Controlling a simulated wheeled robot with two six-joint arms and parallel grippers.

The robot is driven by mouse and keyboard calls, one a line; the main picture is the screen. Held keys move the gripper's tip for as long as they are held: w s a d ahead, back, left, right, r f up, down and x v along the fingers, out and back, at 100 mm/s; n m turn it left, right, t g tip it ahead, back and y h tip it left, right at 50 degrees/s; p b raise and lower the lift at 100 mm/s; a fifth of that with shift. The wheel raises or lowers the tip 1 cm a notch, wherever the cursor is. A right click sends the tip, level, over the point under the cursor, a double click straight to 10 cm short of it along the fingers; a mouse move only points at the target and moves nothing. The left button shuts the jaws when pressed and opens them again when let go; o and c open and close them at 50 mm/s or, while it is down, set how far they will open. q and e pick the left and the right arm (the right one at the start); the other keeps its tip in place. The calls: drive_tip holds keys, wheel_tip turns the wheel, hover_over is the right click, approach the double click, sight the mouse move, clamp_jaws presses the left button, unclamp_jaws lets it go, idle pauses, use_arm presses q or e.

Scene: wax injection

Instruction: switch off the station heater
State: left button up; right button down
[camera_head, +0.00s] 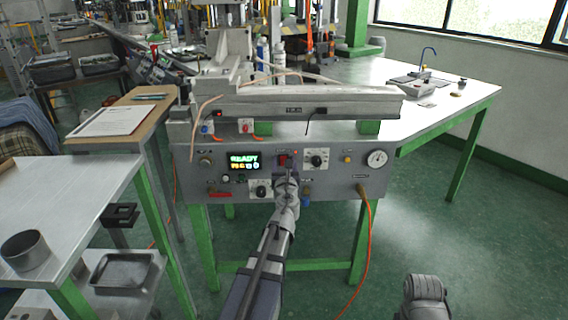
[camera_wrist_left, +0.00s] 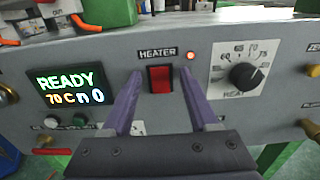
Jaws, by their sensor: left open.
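The heater switch (camera_wrist_left: 160,79) is a red rocker in a dark frame under the label HEATER, on the station's grey front panel (camera_wrist_left: 110,58). It also shows in the head view (camera_head: 283,160). A small red lamp (camera_wrist_left: 190,55) beside the label is lit. The display (camera_wrist_left: 67,88) reads READY and 70 C. My left gripper (camera_wrist_left: 160,86) is open, its two purple fingers pointing at the panel on either side of the switch. I cannot tell whether they touch the panel. In the head view my left gripper (camera_head: 285,176) partly covers the panel just below the switch.
A temperature dial (camera_wrist_left: 243,75) is right of the switch; a pressure gauge (camera_head: 377,158) is at the panel's right end. An orange cable (camera_head: 368,240) hangs below. A metal table with a cup (camera_head: 25,250) stands left. My right arm shows at the lower right.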

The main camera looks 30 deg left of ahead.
use_arm(q)
drive_tip(key=shift+c, duration=0.2)
clamp_jaws()
idle(0.3)
